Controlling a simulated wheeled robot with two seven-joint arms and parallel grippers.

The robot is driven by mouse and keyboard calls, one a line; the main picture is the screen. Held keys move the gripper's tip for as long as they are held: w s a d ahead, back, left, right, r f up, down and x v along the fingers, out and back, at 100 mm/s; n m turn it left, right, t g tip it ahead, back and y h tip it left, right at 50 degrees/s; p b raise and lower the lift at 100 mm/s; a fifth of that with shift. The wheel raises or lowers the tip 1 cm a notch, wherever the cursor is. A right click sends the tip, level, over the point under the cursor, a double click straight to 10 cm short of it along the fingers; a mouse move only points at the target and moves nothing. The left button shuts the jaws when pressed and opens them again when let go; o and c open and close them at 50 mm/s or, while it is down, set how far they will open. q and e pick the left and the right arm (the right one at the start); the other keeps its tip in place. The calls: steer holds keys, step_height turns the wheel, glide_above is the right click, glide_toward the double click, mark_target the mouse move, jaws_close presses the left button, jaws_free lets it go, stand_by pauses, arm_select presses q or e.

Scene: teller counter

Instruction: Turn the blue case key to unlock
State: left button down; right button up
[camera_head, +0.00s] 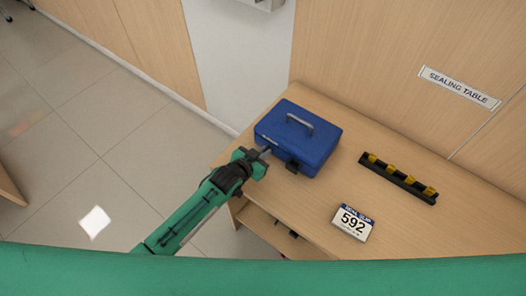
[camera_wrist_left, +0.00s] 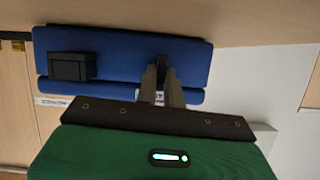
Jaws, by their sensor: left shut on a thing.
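The blue case (camera_head: 300,137) sits closed on the wooden table, with a grey handle on its lid. A dark latch block (camera_head: 292,167) is on its front face; it also shows in the left wrist view (camera_wrist_left: 72,67). My left gripper (camera_head: 264,151) is at the left part of the case's front. In the left wrist view its fingers (camera_wrist_left: 161,80) are close together at the blue front face (camera_wrist_left: 115,50), shut on the case key. The key itself is mostly hidden between the fingers, so its turn angle cannot be told. My right gripper is not in view.
The wooden table (camera_head: 300,214) carries a black rack with yellow pieces (camera_head: 398,178) on the right and a "592" card (camera_head: 352,222) near the front. A "SEALING TABLE" sign (camera_head: 459,87) is on the wall panel behind. Tiled floor lies left of the table.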

arm_select(q)
steer(key=shift+s+d+m, duration=0.1)
steer(key=shift+m, duration=0.4)
steer(key=shift+s+f+m+t+y, duration=0.1)
steer(key=shift+m+t+y, duration=0.2)
steer(key=shift+m+y, duration=0.2)
steer(key=shift+d+m+t+y+b, duration=0.2)
steer(key=shift+m+t+y+b, duration=0.4)
steer(key=shift+m, duration=0.5)
steer(key=c, duration=1.5)
jaws_free()
steer(key=shift+s, duration=0.1)
steer(key=b+v, duration=0.1)
steer(key=v, duration=1.2)
steer(key=shift+s+a+f+b, duration=0.1)
steer(key=shift+s+a+b, duration=0.1)
steer(key=shift+s+b, duration=0.2)
